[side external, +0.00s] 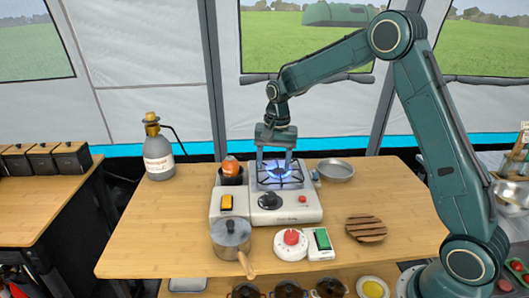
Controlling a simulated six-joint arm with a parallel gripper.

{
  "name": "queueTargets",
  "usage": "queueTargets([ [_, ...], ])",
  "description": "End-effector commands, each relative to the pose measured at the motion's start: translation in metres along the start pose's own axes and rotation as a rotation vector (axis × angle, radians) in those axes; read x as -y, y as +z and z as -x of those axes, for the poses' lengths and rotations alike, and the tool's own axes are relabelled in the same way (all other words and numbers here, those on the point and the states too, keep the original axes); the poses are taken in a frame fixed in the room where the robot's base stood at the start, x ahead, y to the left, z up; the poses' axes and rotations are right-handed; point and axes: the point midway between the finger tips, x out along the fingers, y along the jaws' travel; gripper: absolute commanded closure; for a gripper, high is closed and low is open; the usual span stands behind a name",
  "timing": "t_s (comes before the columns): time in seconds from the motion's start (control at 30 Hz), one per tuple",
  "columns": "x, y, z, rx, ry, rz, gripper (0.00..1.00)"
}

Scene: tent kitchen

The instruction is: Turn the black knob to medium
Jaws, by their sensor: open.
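The black knob (270,201) sits on the front panel of the white camping stove (298,213). The exact setting of its pointer is too small to read. A blue flame (279,170) burns at the burner under the black pan grate. My gripper (275,166) hangs pointing down over the burner, behind and above the knob, with its fingers apart and nothing seen between them. It is not touching the knob. Whether the fingertips touch the grate cannot be told.
An orange-topped canister (230,168) stands at the stove's left. A metal pan (336,170) lies right.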

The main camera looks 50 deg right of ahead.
Motion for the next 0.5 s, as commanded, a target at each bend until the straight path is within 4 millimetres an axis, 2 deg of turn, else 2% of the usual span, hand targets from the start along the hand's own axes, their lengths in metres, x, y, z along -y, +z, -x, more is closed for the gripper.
queueTargets([
  [0.5, 0.0, 0.001, -0.079, 0.002, 0.003, 0.001, 0.41],
])
